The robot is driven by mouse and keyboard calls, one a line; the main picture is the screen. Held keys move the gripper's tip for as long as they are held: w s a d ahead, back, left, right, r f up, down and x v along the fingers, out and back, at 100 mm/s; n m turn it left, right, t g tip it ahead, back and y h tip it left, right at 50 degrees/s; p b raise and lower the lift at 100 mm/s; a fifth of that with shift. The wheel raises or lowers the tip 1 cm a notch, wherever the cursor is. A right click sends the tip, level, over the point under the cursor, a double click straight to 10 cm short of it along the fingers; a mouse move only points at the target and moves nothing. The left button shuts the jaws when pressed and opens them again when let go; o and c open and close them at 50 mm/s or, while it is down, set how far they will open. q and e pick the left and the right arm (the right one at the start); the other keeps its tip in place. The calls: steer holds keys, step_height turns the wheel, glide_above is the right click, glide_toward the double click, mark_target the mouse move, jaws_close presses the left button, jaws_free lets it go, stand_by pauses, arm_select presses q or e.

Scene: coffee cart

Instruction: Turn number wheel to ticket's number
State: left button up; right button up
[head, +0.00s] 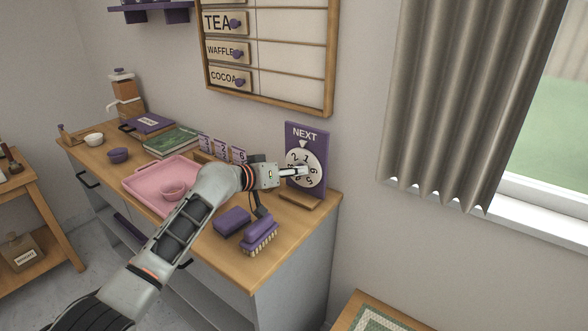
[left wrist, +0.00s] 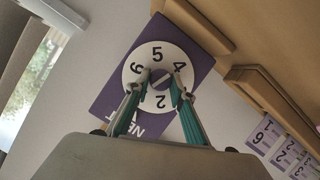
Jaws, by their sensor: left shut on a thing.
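The white number wheel (head: 300,184) is on an upright purple NEXT board (head: 293,131) at the counter's right end; it also shows in the left wrist view (left wrist: 143,57). A white pointer is above the wheel, and the 1 looks to be near it, with the 2 to its left and the 6 to its right. My left gripper (head: 297,172) is at the wheel's centre. In the left wrist view its fingers (left wrist: 161,88) are shut on the central knob (left wrist: 160,77) and cover part of the dial. Several purple-edged number tickets (head: 221,149) stand left of the board. My right gripper is out of view.
A purple block (head: 232,221) and a purple brush (head: 260,237) lie near the front edge. A green book (head: 172,142) lies behind the tray.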

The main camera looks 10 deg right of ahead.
arm_select(q)
steer(key=shift+r+m+y+p, duration=0.1)
steer(key=shift+m+y+p, duration=0.2)
steer(key=shift+m+p, duration=0.35)
steer(key=shift+s+d+m+t+p, duration=0.1)
steer(key=shift+m+t+p, duration=0.25)
steer(key=shift+t, duration=0.05)
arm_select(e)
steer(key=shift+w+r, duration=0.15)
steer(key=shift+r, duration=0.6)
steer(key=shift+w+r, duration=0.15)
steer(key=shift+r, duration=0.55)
arm_select(q)
steer(key=shift+f, duration=0.2)
steer(key=o, duration=1.1)
steer(key=shift+o, duration=0.2)
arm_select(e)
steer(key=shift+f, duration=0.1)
arm_select(q)
steer(key=shift+r, duration=0.1)
steer(key=v, duration=1.2)
